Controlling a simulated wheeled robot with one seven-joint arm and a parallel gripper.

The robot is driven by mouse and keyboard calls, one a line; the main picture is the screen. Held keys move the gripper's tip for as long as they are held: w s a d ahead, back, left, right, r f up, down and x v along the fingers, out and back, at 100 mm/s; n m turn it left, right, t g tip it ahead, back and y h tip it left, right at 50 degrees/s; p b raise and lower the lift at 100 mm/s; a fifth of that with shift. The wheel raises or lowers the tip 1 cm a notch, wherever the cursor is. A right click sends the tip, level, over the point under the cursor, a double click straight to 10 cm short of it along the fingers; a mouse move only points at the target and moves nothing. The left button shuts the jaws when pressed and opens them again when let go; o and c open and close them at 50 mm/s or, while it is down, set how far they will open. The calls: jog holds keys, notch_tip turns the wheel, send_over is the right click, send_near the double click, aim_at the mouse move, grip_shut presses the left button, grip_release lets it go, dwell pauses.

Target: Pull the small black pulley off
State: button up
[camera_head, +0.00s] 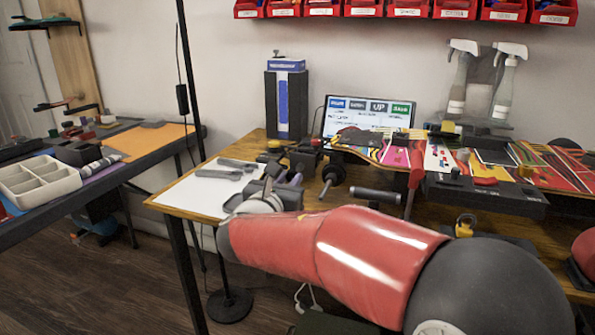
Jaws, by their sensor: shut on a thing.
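My gripper (284,179) is over the left part of the wooden workbench (162,201), at a cluster of dark parts (303,158). It is shut on a small dark part there, which fits the small black pulley. The pulley is mostly hidden by the fingers, and I cannot tell whether it still sits on its shaft. A black wheel-like part on a thin rod (332,174) stands just right of my gripper, apart from it.
Grey tools (218,174) lie on a white sheet (190,197) left of my gripper. A black cylindrical handle (375,194) and a dark tray (485,197) are to the right. A monitor (368,113) and spray bottles (507,85) stand behind. A second table (150,153) is at left.

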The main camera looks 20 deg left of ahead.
jog(key=s+r+p, duration=0.3)
jog(key=s+r, duration=0.3)
jog(key=shift+a+r, duration=0.25)
jog(key=shift+r, duration=0.15)
dwell(0.5)
